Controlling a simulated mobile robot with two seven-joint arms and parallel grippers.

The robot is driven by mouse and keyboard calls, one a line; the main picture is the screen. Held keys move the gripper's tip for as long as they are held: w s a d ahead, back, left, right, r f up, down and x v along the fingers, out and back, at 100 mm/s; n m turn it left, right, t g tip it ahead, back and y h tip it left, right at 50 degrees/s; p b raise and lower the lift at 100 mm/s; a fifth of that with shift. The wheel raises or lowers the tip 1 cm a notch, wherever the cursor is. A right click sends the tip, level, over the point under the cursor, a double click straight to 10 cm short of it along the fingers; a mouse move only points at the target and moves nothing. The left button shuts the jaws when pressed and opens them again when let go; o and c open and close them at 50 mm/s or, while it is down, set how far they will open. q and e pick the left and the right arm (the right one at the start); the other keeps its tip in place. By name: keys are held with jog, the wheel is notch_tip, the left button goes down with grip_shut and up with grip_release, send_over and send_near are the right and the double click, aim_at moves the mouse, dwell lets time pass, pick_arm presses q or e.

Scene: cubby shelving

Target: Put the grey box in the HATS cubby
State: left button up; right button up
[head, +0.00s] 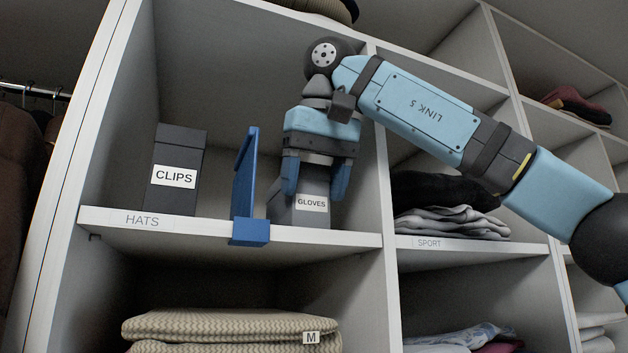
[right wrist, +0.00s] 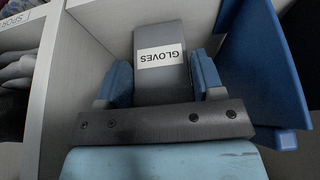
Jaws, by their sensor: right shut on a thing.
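The grey box labelled GLOVES (head: 312,218) is upright in the HATS cubby, right of the blue divider (head: 244,185). Its base is at about the height of the shelf board (head: 335,239); I cannot tell if it touches. My right gripper (head: 315,190) reaches down from above and is shut on this box, one finger on each side. In the right wrist view the grey box (right wrist: 160,38) sits between the fingers (right wrist: 162,78), with the blue divider (right wrist: 262,65) beside it. The HATS label (head: 142,220) is on the shelf edge at left. My left gripper is not in view.
A dark box labelled CLIPS (head: 175,152) stands left of the divider. The cubby wall (head: 381,150) is close on the gripper's right. Folded clothes (head: 450,222) fill the SPORT cubby (head: 430,244). Folded beige textiles (head: 225,325) lie in the cubby below.

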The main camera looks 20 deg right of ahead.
jog(key=shift+w+d, duration=0.1)
jog(key=shift+w, duration=0.05)
jog(key=shift+s+f, duration=0.1)
jog(key=shift+s, duration=0.15)
jog(key=o, duration=1)
jog(key=shift+o, duration=0.2)
jog(key=shift+w, duration=0.1)
jog(key=v, duration=1.2)
